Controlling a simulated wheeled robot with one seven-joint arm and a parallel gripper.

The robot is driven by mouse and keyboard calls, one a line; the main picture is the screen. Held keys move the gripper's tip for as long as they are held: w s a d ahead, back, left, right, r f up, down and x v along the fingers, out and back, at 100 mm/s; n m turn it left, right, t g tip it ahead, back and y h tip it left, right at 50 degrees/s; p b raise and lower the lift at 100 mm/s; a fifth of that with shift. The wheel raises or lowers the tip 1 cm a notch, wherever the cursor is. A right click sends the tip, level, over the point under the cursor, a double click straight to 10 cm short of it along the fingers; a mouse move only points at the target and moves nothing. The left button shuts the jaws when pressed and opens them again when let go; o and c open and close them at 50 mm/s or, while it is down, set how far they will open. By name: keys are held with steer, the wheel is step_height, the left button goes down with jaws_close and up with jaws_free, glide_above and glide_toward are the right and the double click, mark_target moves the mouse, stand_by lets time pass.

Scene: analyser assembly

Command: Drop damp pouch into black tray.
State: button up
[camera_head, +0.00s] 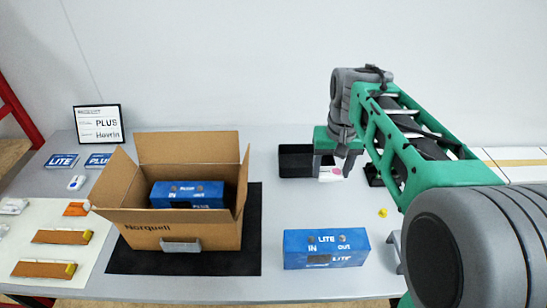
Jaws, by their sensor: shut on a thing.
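The black tray (297,171) stands at the back of the table, right of the cardboard box. My gripper (334,168) points down just right of the tray and is shut on a small white pouch with a pink mark (331,174). The pouch shows at the fingertips, low and near the tray's right side. Part of it is hidden by the fingers, and I cannot tell whether it touches the table.
An open cardboard box (180,237) holding a blue PLUS unit stands on a black mat (252,240). A blue LITE unit (326,249) sits in front. A yellow piece (383,212) and another black container (373,175) lie right. The table's centre is clear.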

steer(key=w+p, duration=0.6)
steer(key=w, duration=0.9)
steer(key=shift+m, duration=0.8)
steer(key=w+f+p, duration=0.1)
steer(key=w+f, duration=0.2)
steer(key=f, duration=0.2)
steer(key=w+f, duration=0.3)
steer(key=f, duration=0.2)
steer(key=w+f+p, duration=0.1)
steer(key=w+f, duration=0.2)
steer(key=f, duration=0.2)
steer(key=shift+w+a+p, duration=0.15)
steer(key=shift+w+p, duration=0.2)
steer(key=o, duration=1.4)
steer(key=r, duration=0.2)
steer(key=r+b, duration=0.1)
steer(key=r, duration=0.2)
steer(key=s+r+b, duration=0.1)
steer(key=r, duration=0.1)
steer(key=shift+r, duration=0.35)
